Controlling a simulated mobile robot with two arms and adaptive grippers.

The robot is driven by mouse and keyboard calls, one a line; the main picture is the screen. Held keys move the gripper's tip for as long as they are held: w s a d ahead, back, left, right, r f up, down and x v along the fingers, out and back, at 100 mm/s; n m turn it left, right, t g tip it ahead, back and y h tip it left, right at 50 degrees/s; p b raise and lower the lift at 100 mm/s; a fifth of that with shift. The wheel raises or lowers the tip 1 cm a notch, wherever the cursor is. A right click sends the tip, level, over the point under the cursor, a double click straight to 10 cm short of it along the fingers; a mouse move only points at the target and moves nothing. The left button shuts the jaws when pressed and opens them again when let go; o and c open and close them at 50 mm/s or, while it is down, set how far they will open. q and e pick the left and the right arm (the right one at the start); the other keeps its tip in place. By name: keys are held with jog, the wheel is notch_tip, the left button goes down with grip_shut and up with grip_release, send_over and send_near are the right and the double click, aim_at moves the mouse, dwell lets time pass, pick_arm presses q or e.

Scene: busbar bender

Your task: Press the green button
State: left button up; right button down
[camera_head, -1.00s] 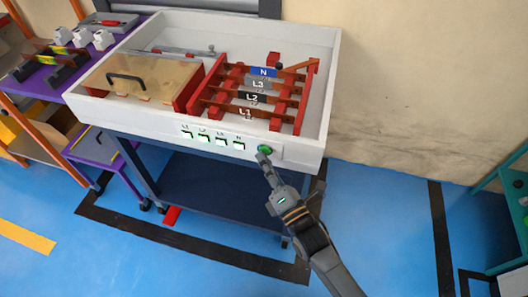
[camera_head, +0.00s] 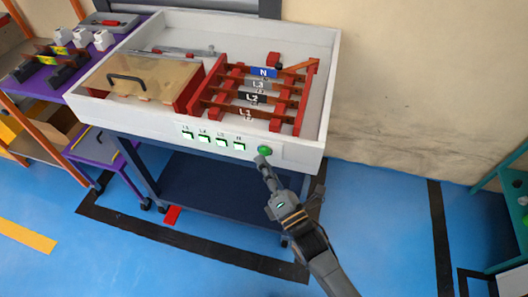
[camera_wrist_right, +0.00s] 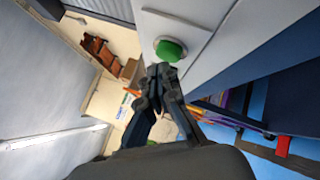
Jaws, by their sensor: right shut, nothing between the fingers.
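The green button (camera_head: 264,150) is on the right end of the front panel of a white, tray-like box (camera_head: 130,118). In the right wrist view the green button (camera_wrist_right: 170,49) is just beyond my fingertips on its pale plate. My right gripper (camera_head: 261,160) is shut and empty, its tips just below the button in the head view. In the right wrist view the closed fingertips (camera_wrist_right: 160,70) are close to the button's lower edge; I cannot tell whether they touch it. My left gripper is not in view.
Several small green-lit indicators (camera_head: 221,143) sit left of the button. The box holds red supports with bars labelled L1, L2, L3 and N (camera_head: 264,72), and a wooden lid with a black handle (camera_head: 126,80). Blue floor (camera_head: 400,235) is free at right.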

jog(key=s, duration=0.1)
jog(key=s+a+p, duration=0.1)
jog(key=s, duration=0.3)
jog(key=shift+s+a, duration=0.15)
jog(key=shift+a, duration=0.2)
dwell(0.6)
